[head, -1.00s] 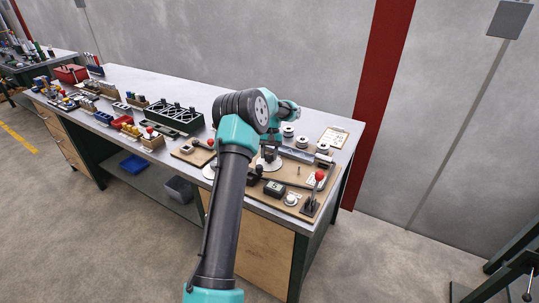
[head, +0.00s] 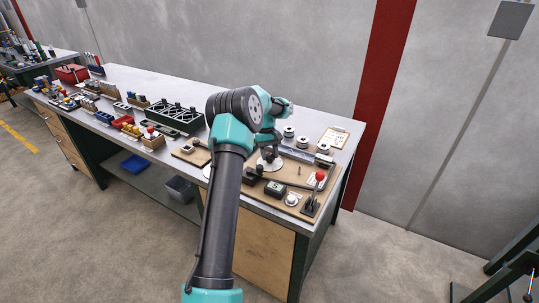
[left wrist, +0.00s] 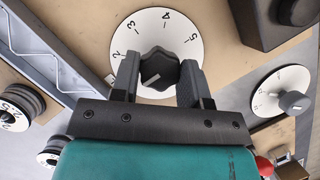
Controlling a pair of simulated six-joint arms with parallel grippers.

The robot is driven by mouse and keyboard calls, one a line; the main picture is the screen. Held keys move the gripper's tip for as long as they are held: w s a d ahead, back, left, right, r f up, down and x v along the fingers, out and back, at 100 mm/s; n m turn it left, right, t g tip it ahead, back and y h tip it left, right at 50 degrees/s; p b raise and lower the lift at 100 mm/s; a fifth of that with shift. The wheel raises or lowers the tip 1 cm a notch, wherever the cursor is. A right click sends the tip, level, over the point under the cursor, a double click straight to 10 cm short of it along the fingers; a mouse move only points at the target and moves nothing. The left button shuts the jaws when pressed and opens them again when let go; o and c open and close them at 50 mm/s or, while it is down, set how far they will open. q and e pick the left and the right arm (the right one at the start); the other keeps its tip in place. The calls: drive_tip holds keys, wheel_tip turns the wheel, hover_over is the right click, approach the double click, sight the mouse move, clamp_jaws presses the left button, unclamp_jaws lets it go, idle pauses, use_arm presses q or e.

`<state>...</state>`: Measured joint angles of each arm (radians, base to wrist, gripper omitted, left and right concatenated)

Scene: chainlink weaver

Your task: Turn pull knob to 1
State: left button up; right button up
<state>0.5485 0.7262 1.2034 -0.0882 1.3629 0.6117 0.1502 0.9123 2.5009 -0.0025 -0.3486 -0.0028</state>
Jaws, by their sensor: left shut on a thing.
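A black lobed knob (left wrist: 158,68) sits on a white round dial (left wrist: 150,32) in the left wrist view, with the numbers 2 to 5 readable around it. The knob has a pale mark, but I cannot tell for certain which number it points to. My left gripper (left wrist: 160,72) has a finger on each side of the knob and is shut on it. In the head view my left gripper (head: 271,150) points down over the white dial (head: 267,165) on the board. The dial's near side is hidden by the gripper in the wrist view. My right gripper is not in view.
A second dial (left wrist: 265,92) with a grey knob (left wrist: 294,102) is at the right in the wrist view. A green rack (head: 175,117) is farther left on the bench.

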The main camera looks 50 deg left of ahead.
use_arm(q)
drive_tip(key=o, duration=0.9)
drive_tip(key=shift+v, duration=8.65)
drive_tip(key=shift+w, duration=0.1)
